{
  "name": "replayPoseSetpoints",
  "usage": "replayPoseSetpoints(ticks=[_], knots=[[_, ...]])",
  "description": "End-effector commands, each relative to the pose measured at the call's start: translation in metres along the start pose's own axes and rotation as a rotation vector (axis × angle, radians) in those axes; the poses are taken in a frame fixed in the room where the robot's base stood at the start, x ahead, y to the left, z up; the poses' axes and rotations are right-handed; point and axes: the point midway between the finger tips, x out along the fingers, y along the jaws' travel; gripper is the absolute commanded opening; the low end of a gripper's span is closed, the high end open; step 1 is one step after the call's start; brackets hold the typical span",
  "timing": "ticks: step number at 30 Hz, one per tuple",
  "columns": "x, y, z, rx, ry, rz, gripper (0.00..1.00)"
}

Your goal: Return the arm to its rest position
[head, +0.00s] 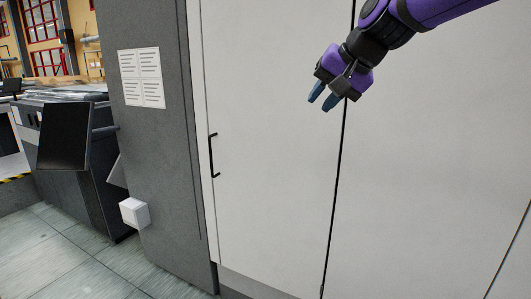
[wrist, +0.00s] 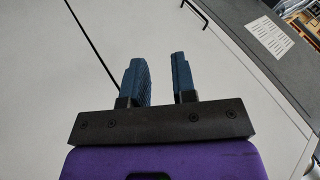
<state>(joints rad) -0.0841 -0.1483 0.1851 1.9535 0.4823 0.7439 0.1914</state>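My gripper (head: 324,97) hangs at the upper right in the head view, at the end of my purple and black arm. Its two blue fingers point down and to the left. In the wrist view my gripper (wrist: 160,80) shows its fingers parted with an empty gap between them. It is in front of white cabinet doors (head: 270,150), apart from the black door handle (head: 212,155). In the wrist view the handle (wrist: 197,14) is at the top edge, beyond the fingers.
A grey panel (head: 165,150) with a paper notice (head: 141,78) stands left of the doors, with a small white box (head: 134,212) low on it. A dark machine (head: 70,140) stands farther left. Grey floor (head: 60,255) is clear at lower left.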

Motion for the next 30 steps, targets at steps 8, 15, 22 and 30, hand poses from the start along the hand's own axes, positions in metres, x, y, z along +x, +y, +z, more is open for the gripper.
replayPoseSetpoints(ticks=[8,15,22,30], knots=[[-0.066,0.091,0.076,-0.130,0.021,0.195,0.25],[-0.103,0.167,0.150,-0.215,0.008,0.347,0.25],[-0.117,0.215,0.202,-0.265,-0.017,0.437,0.25],[-0.119,0.227,0.215,-0.276,-0.025,0.458,0.25]])
